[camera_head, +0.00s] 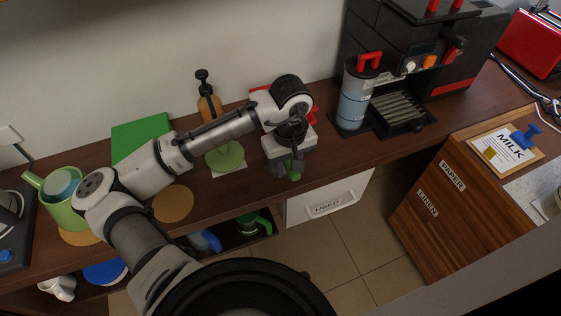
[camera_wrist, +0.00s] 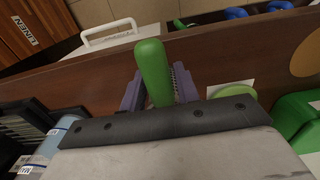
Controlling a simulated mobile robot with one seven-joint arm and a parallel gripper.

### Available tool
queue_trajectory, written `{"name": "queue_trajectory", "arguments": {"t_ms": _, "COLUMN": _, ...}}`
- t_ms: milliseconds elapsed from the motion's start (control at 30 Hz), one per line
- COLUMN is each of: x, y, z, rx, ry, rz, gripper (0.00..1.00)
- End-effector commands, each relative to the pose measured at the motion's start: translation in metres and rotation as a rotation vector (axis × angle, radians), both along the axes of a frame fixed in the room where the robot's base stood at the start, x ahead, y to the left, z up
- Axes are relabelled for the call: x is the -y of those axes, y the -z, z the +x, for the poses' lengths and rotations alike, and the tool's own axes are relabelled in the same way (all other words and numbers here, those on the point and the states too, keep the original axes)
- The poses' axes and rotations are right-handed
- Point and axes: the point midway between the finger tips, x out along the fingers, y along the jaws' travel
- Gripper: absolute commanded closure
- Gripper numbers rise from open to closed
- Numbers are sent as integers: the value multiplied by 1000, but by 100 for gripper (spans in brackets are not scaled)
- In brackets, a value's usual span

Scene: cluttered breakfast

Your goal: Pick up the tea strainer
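A rounded green handle (camera_wrist: 154,72), which looks like the tea strainer's, stands between my gripper's purple fingers (camera_wrist: 160,95) in the wrist view. A ridged inner pad of the right finger shows beside it. I cannot tell whether the fingers press on it. No strainer bowl shows clearly. In the head view, my gripper (camera_head: 284,172) points down at the counter's front edge, with the green handle (camera_head: 294,174) at its fingers.
The wooden counter (camera_head: 335,158) carries a coffee machine (camera_head: 415,50), a water container (camera_head: 356,98), a pump bottle (camera_head: 209,105), a green round piece (camera_head: 226,157) and a green mug (camera_head: 66,207). A white drawer labelled USED (camera_head: 330,203) is below the counter. A wooden cabinet (camera_head: 450,190) stands right.

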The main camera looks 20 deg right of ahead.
Motion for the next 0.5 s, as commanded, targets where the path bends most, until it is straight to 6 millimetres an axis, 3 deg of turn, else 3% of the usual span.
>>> {"name": "queue_trajectory", "arguments": {"t_ms": 33, "x": 0, "y": 0, "z": 0, "rx": 0, "ry": 0, "rz": 0, "gripper": 76}}
{"name": "queue_trajectory", "arguments": {"t_ms": 233, "x": 0, "y": 0, "z": 0, "rx": 0, "ry": 0, "rz": 0, "gripper": 100}}
{"name": "queue_trajectory", "arguments": {"t_ms": 500, "x": 0, "y": -1, "z": 0, "rx": 1, "ry": 0, "rz": 0, "gripper": 100}}
